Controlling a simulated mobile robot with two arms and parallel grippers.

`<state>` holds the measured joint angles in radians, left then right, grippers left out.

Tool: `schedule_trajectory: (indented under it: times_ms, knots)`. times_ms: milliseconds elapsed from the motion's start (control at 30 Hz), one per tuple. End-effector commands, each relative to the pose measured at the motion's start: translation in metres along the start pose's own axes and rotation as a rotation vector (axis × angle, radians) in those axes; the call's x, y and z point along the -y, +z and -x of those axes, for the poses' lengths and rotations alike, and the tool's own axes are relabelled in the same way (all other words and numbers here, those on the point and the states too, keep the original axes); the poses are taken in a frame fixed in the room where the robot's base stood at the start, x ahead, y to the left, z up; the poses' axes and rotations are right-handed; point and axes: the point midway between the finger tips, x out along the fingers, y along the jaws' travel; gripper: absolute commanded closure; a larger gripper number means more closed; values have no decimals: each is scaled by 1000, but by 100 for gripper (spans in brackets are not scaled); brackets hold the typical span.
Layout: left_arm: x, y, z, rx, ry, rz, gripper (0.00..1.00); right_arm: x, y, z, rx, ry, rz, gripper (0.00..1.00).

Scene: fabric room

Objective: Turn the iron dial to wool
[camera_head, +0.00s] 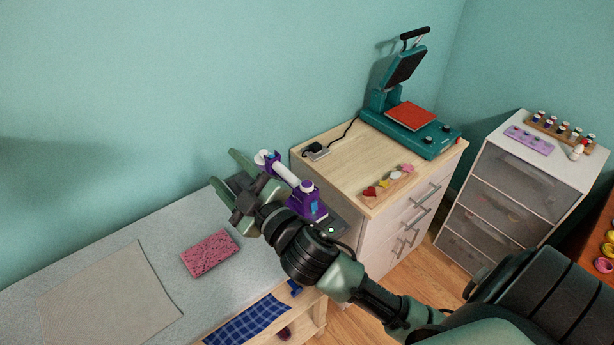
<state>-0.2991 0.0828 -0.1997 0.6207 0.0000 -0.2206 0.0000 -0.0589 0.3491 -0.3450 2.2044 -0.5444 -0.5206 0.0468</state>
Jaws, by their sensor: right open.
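A purple and white device (308,205), which looks like the iron, stands at the right end of the grey worktop (110,240). It has a white bar and white round caps; I cannot tell which part is the dial, and no fabric labels are readable. My right gripper (224,168) is open, its two green fingers spread toward the wall at the back of the worktop. The gripper and wrist pass in front of the device's left and lower side and hide part of it. I cannot tell whether they touch. My left gripper is not in view.
A pink patterned block (211,253) and a grey cloth (105,300) lie on the worktop. Blue checked fabric (247,320) is below its front edge. A wooden cabinet (345,160) with a teal heat press (410,125) stands right, beside a white drawer unit (540,175).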

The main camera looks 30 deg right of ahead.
Motion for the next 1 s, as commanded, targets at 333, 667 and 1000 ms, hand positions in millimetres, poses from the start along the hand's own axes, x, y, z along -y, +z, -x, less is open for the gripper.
schedule_trajectory:
  times_ms: [333,667,1000]
  knots:
    - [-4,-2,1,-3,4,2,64,41,-180,1,-1003,-83,774,48]
    - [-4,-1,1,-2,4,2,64,74,-45,20,-1435,-810,1614,48]
    - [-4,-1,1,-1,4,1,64,-85,102,33,-1120,-1701,1916,48]
